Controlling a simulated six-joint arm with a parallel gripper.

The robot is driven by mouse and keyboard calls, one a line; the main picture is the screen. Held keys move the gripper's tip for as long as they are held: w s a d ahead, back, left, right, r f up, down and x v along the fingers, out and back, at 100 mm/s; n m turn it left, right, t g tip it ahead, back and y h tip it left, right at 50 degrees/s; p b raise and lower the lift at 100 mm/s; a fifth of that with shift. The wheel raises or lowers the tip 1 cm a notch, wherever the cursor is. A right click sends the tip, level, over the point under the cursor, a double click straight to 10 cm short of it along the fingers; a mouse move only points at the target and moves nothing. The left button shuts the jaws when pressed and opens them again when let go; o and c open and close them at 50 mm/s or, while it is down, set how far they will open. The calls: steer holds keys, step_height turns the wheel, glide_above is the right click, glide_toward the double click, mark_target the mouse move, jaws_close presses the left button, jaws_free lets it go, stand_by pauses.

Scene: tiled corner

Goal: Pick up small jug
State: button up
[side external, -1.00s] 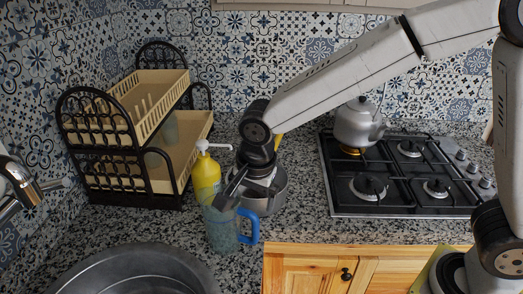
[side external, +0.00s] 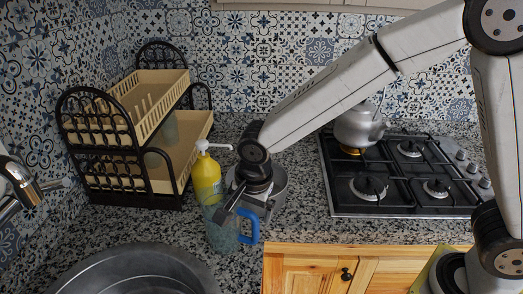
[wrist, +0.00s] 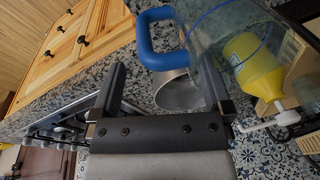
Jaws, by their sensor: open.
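The small jug (side external: 222,236) is clear with a blue handle (side external: 249,228) on its right side. It stands upright on the speckled counter. My gripper (side external: 225,214) is open at the jug's upper part, its fingers overlapping the rim in the side view. In the wrist view the jug (wrist: 222,32) is at the upper right, with its blue handle (wrist: 146,40) ahead of the gap between the fingers of my gripper (wrist: 163,68). The right finger overlaps the jug's wall; I cannot tell whether it touches or is inside.
A yellow pump bottle (side external: 207,180) stands close behind the jug. A metal pot (side external: 277,188) is behind my gripper. A dish rack (side external: 100,165) stands at left, a sink (side external: 135,262) at front left. A kettle (side external: 359,128) sits on the stove (side external: 400,208) at right.

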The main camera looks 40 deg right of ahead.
mark_target(231, 224)
steer(key=shift+w+d+f, duration=0.1)
steer(key=shift+w+f, duration=0.1)
steer(key=shift+f, duration=0.75)
steer(key=shift+w+f, duration=0.15)
steer(key=shift+f, duration=0.75)
jaws_close()
steer(key=shift+w+r, duration=0.1)
steer(key=shift+r, duration=0.05)
